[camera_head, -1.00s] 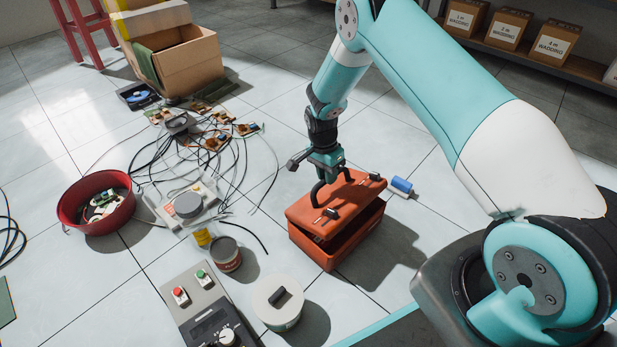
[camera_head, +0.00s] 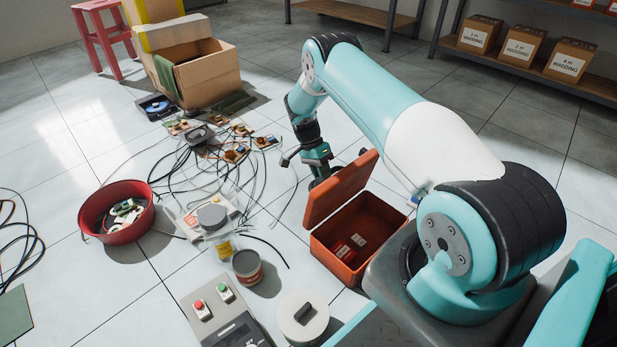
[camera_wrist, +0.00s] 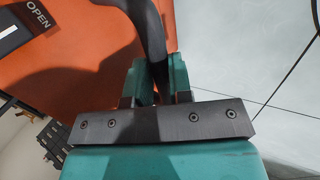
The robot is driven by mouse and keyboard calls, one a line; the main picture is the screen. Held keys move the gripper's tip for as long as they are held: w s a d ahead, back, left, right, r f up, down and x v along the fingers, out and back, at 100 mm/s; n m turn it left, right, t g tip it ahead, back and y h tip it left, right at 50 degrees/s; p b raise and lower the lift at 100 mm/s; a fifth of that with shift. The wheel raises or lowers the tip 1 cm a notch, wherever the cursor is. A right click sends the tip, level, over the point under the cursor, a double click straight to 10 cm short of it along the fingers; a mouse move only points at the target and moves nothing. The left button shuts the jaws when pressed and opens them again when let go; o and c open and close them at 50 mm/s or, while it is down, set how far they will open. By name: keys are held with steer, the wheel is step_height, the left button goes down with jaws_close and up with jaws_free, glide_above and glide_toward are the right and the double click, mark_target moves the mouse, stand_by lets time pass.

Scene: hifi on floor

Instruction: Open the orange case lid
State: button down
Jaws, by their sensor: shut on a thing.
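The orange case (camera_head: 338,262) stands on the floor in the head view with its lid (camera_head: 338,187) raised steeply. Its inside shows, with small red and white items (camera_head: 349,246) on the bottom. My gripper (camera_head: 321,172) is at the outer face of the lid, partly hidden behind it. In the wrist view my gripper (camera_wrist: 157,85) is shut on the dark handle (camera_wrist: 147,30) of the lid. The orange lid surface (camera_wrist: 85,60) fills the upper left there, with an "OPEN" label (camera_wrist: 38,14).
Loose cables and circuit boards (camera_head: 232,150) lie left of the case. A red bowl (camera_head: 117,210), a tin (camera_head: 247,266), a white round container (camera_head: 303,318) and a grey control box (camera_head: 222,305) stand on the floor nearby. A shelf with boxes (camera_head: 520,50) is behind.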

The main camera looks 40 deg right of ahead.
steer(key=shift+g, duration=0.8)
steer(key=w+f+b, duration=0.3)
steer(key=b, duration=0.3)
steer(key=shift+a+b, duration=0.1)
steer(key=shift+b, duration=0.3)
steer(key=c, duration=1)
jaws_free()
steer(key=shift+w+a, duration=0.1)
steer(key=shift+c, duration=0.2)
steer(key=shift+r, duration=0.15)
step_height(320, 180, up, 20)
steer(key=p, duration=1.5)
steer(key=shift+p, duration=0.3)
